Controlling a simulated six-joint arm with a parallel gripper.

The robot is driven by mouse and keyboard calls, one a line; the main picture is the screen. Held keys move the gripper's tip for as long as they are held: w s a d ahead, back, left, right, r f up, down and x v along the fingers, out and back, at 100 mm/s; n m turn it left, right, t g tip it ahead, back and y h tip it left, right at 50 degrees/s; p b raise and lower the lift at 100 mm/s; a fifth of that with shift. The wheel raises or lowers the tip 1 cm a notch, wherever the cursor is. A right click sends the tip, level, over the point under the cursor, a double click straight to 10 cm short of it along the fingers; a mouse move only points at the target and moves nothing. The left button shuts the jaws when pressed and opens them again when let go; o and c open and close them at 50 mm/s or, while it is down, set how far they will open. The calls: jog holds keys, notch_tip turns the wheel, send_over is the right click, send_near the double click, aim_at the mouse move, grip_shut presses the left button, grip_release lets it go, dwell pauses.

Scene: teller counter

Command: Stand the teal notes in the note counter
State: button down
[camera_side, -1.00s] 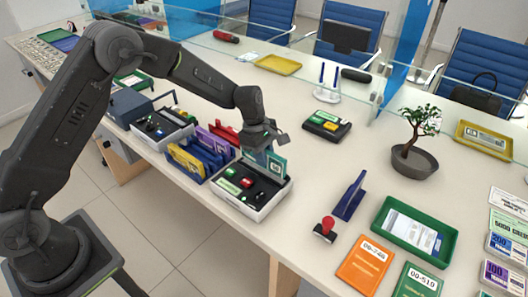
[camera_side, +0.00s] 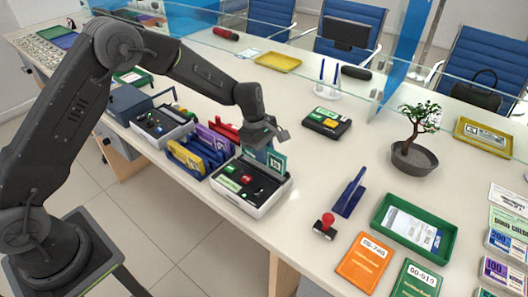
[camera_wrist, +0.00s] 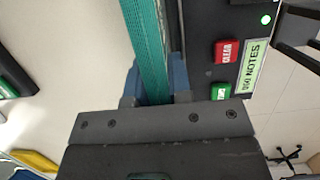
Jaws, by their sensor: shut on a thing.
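My gripper (camera_side: 262,140) is shut on the teal notes (camera_side: 277,160), a thin bundle held on edge. In the side view the notes are at the back of the white and black note counter (camera_side: 262,207), and I cannot tell whether they touch it. In the wrist view the teal notes (camera_wrist: 149,45) rise from between the blue fingertips (camera_wrist: 153,85). The counter's dark panel (camera_wrist: 222,20), with a red CLEAR button, a green button and a NOTES label, lies right beside them. The lower edge of the notes is hidden in the side view.
A blue rack (camera_side: 203,152) with yellow and purple notes stands left of the counter. A second machine (camera_side: 162,125) is beyond it. A black and green device (camera_side: 326,123) is behind, and a red-knobbed stamp (camera_side: 325,222) is to the right. The counter top between them is clear.

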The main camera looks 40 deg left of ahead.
jog(key=shift+f, duration=0.2)
jog(key=shift+f, duration=0.85)
jog(key=c, duration=1)
grip_release()
jog(key=shift+o, duration=0.2)
jog(key=shift+r, duration=3.5)
